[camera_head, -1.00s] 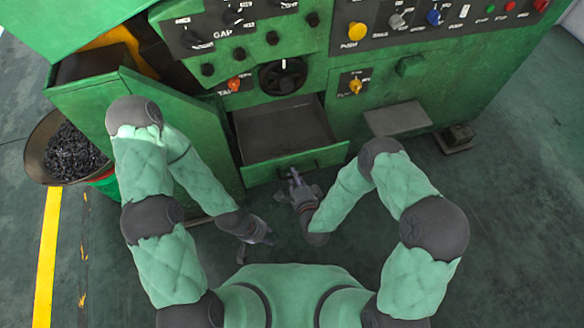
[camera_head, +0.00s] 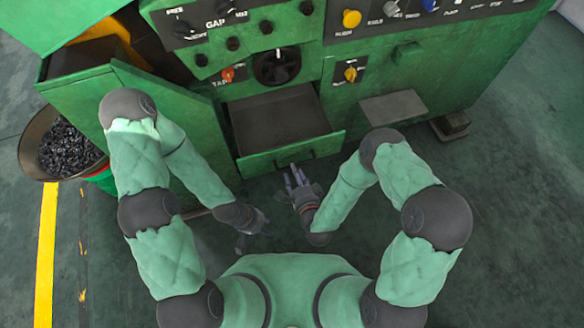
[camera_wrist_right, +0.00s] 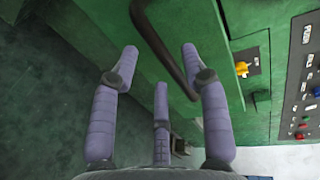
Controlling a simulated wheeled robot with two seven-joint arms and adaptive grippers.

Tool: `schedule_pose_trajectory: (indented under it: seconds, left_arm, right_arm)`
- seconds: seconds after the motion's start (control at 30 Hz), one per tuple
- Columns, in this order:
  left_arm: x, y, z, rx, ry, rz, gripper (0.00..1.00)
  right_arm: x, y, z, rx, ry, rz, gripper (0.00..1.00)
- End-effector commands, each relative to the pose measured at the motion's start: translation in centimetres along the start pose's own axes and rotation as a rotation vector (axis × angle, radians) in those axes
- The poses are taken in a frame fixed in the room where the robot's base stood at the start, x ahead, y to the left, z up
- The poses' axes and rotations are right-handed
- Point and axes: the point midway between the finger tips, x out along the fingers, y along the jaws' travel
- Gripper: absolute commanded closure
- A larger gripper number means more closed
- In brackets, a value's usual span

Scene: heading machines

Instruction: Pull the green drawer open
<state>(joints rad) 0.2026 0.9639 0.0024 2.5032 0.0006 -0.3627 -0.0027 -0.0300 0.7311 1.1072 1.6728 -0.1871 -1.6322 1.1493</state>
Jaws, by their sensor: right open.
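The green drawer (camera_head: 262,162) stands pulled out from the machine, with its dark, empty-looking inside in view. Its dark bar handle (camera_wrist_right: 163,50) crosses the upper middle of the right wrist view. My right gripper (camera_head: 296,172) is open just in front of the drawer front. In the right wrist view its purple fingers (camera_wrist_right: 159,52) are spread on either side of the handle, not closed on it. My left gripper (camera_head: 262,224) is low, left of the right one and apart from the drawer. Its fingers are too small and dark to read.
The green machine (camera_head: 440,75) fills the back, with knobs and buttons above the drawer. A grey plate (camera_head: 393,107) juts out at the right. A bin of dark pieces (camera_head: 65,148) stands at the left beside a yellow floor line (camera_head: 47,240). The floor at right is clear.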

Motion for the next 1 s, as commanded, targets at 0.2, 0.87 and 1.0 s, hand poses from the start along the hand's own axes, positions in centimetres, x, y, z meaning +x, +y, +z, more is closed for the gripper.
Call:
schedule_pose_trajectory:
  seconds: [0.2,0.87,1.0]
  left_arm:
    - [0.0,0.0,0.0,0.0,0.0,0.0,0.6]
    - [0.0,0.0,0.0,0.0,0.0,0.0,0.6]
    - [-0.1,0.0,0.0,0.0,0.0,0.0,0.6]
  right_arm:
    - [-3.0,0.1,0.0,0.001,0.001,0.002,0.54]
    - [-3.9,0.0,0.0,0.001,0.001,0.0,0.54]
    - [-3.7,0.1,-0.2,-0.014,-0.001,0.018,0.54]
